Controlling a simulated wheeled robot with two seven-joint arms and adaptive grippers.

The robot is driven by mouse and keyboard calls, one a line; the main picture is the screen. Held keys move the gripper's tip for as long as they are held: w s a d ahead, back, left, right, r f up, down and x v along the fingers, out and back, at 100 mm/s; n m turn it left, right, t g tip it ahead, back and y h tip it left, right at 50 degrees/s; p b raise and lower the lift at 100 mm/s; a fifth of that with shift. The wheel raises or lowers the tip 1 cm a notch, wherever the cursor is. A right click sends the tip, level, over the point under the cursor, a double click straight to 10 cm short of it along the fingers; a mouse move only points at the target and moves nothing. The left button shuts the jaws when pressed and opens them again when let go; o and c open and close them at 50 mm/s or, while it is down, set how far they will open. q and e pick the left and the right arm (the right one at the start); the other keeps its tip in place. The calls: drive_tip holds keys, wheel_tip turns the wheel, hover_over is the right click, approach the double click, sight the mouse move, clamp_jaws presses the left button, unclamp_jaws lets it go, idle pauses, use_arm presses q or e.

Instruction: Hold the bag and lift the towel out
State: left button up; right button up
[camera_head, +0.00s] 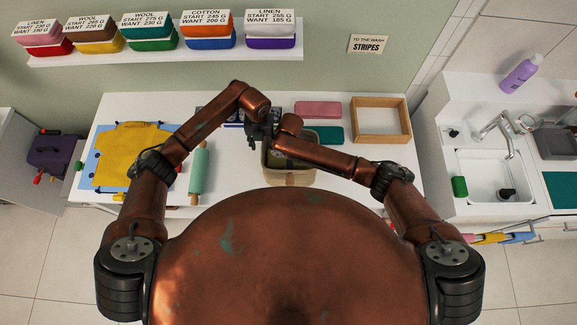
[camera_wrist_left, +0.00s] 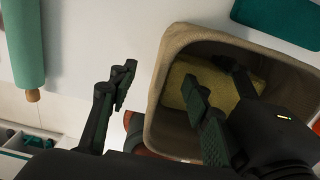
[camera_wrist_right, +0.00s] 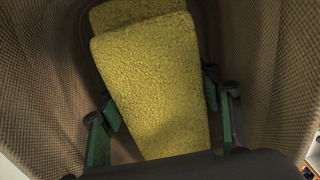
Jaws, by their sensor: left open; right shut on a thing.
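The bag (camera_head: 290,179) is a tan woven open-topped one on the white counter. A yellow folded towel (camera_wrist_right: 155,85) is inside it and also shows in the left wrist view (camera_wrist_left: 178,80). My right gripper (camera_wrist_right: 160,105) is down inside the bag, its fingers shut on the towel from both sides. It is mostly hidden in the head view. My left gripper (camera_head: 257,136) is open at the bag's back left rim. In the left wrist view (camera_wrist_left: 158,80) one finger is outside the bag and the other is over its opening, with the rim between them.
A green rolling pin (camera_head: 199,172) and a yellow cloth (camera_head: 130,155) on a blue board lie left of the bag. A teal cloth (camera_head: 330,134), a pink cloth (camera_head: 318,109) and a wooden tray (camera_head: 382,137) lie behind and right. A labelled shelf (camera_head: 170,52) hangs above.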

idle(0.4)
use_arm(q)
drive_tip(key=shift+r+p, duration=2.7)
drive_tip(key=shift+r, duration=1.85)
use_arm(e)
drive_tip(key=shift+r, duration=2.75)
use_arm(q)
drive_tip(key=shift+f, duration=0.15)
use_arm(e)
drive_tip(key=shift+f, duration=0.1)
use_arm(q)
wheel_tip(320, 180, down, 8)
drive_tip(key=b, duration=0.5)
drive_tip(key=shift+f, duration=0.15)
use_arm(e)
wheel_tip(320, 180, down, 5)
